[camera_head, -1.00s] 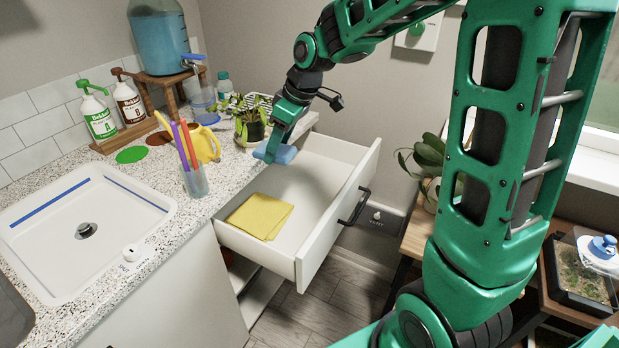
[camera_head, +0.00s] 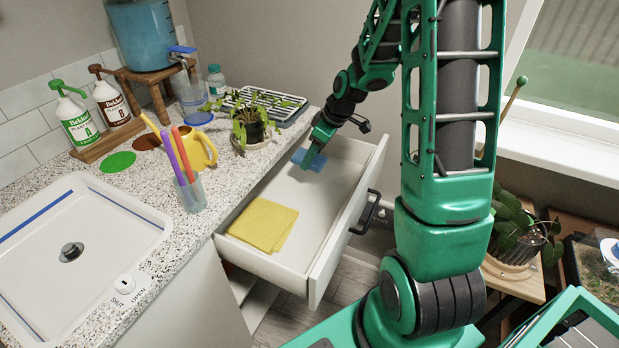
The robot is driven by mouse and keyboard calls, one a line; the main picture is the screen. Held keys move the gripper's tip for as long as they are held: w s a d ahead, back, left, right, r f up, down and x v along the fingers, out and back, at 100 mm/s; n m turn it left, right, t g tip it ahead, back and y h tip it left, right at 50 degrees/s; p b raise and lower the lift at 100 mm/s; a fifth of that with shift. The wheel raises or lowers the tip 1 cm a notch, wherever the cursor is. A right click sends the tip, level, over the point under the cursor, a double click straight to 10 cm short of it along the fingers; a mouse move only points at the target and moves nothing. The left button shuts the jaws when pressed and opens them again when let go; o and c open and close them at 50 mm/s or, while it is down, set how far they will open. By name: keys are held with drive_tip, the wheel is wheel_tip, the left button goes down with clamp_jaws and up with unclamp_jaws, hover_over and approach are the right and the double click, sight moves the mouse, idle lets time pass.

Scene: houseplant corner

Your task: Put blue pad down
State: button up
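The blue pad (camera_head: 318,163) is inside the open white drawer (camera_head: 262,262), near the drawer's back end. It is low in the drawer, at or just above the floor; I cannot tell which. My gripper (camera_head: 307,162) reaches down over the drawer with its fingertips on the pad. The fingers look closed on it and hide part of it. A folded yellow cloth (camera_head: 264,224) lies on the drawer floor at the front left, apart from the pad.
A potted plant (camera_head: 253,130) and a slatted rack (camera_head: 262,104) stand on the counter beside the drawer. A yellow watering can (camera_head: 199,151) and a cup of pens (camera_head: 189,192) are further left. The drawer floor between pad and cloth is clear.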

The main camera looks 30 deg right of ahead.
sight(322, 161)
drive_tip(key=shift+d+f, duration=0.1)
drive_tip(key=shift+f, duration=4.25)
drive_tip(key=o, duration=1.2)
drive_tip(key=v, duration=1)
drive_tip(key=shift+s+d+r, duration=0.1)
drive_tip(key=shift+d+r, duration=0.05)
drive_tip(key=shift+r, duration=0.2)
drive_tip(key=shift+v, duration=0.8)
drive_tip(key=s+r+m+g, duration=0.1)
drive_tip(key=s+r+m, duration=0.2)
drive_tip(key=s, duration=0.7)
drive_tip(key=s+r+m+g+h, duration=0.1)
drive_tip(key=s+r+m, duration=0.2)
drive_tip(key=s, duration=0.7)
drive_tip(key=s+a+r+m+g+h, duration=0.1)
drive_tip(key=s+r+m, duration=0.3)
drive_tip(key=s+m, duration=0.3)
drive_tip(key=s, duration=0.2)
drive_tip(key=shift+s+g, duration=0.4)
drive_tip(key=shift+a+r, duration=0.1)
drive_tip(key=shift+a, duration=0.05)
